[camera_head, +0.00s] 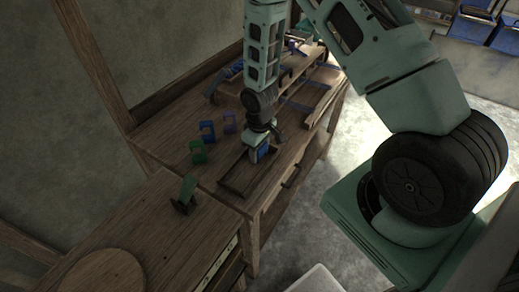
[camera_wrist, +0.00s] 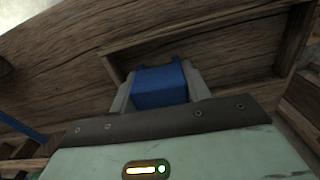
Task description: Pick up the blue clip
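My gripper (camera_head: 260,157) points down over a shallow wooden tray (camera_head: 232,183) at the front of the loom's table. In the wrist view a blue clip (camera_wrist: 160,85) sits between the two grey fingers of my gripper (camera_wrist: 160,97). The fingers meet its left and right sides with no visible gap. A bit of blue of this clip (camera_head: 263,151) also shows at the fingertips in the head view. I cannot tell whether its underside touches the tray.
A green clip (camera_head: 198,152), another blue clip (camera_head: 207,131) and a purple clip (camera_head: 229,122) stand in a row left of the tray. A dark green piece (camera_head: 187,191) stands on the nearer table. Loom bars (camera_head: 318,100) lie behind my gripper.

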